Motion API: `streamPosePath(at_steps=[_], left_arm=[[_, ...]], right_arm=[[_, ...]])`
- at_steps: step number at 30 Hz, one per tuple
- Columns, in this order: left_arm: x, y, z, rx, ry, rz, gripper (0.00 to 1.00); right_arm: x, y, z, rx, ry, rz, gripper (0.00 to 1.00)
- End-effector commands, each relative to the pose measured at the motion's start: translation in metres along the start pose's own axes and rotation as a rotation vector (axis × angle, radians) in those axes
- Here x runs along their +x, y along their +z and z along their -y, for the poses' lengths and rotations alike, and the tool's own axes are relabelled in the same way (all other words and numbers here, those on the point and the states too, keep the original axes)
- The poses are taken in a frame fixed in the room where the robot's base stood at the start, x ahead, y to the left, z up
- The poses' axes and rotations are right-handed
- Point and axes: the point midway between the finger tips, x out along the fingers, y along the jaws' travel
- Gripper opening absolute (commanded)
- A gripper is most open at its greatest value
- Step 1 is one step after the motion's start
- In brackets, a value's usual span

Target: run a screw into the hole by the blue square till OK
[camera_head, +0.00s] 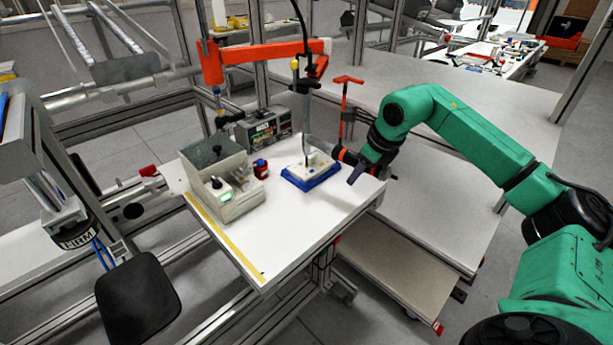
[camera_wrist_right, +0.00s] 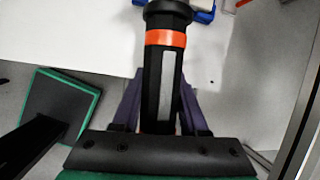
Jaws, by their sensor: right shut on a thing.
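My right gripper (camera_head: 356,167) is at the right of the white work table. In the right wrist view its purple fingers (camera_wrist_right: 157,112) are shut on a black handle with an orange ring (camera_wrist_right: 165,70). An upright screwdriver (camera_head: 305,106) hangs from above over a white part (camera_head: 308,167) in a blue holder (camera_head: 311,183). Its thin bit reaches down to about the part; I cannot tell if it touches. The blue square, the hole and any screw are too small to make out.
A controller box (camera_head: 265,130) stands behind. An orange arm (camera_head: 262,58) spans the back. The table's front is clear.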

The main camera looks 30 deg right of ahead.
Motion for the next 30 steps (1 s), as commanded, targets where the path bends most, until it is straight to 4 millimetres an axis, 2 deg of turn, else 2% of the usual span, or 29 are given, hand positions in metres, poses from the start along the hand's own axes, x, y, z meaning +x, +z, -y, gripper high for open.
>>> streamPosePath(at_steps=[18, 30], left_arm=[[0.013, 0.001, 0.000, 0.000, 0.000, 0.000, 0.00], [0.012, 0.001, 0.000, 0.000, 0.000, 0.000, 0.00]], right_arm=[[0.017, -0.007, -0.003, 0.000, 0.001, -0.004, 0.00], [0.017, -0.007, -0.003, 0.000, 0.001, -0.004, 0.00]])
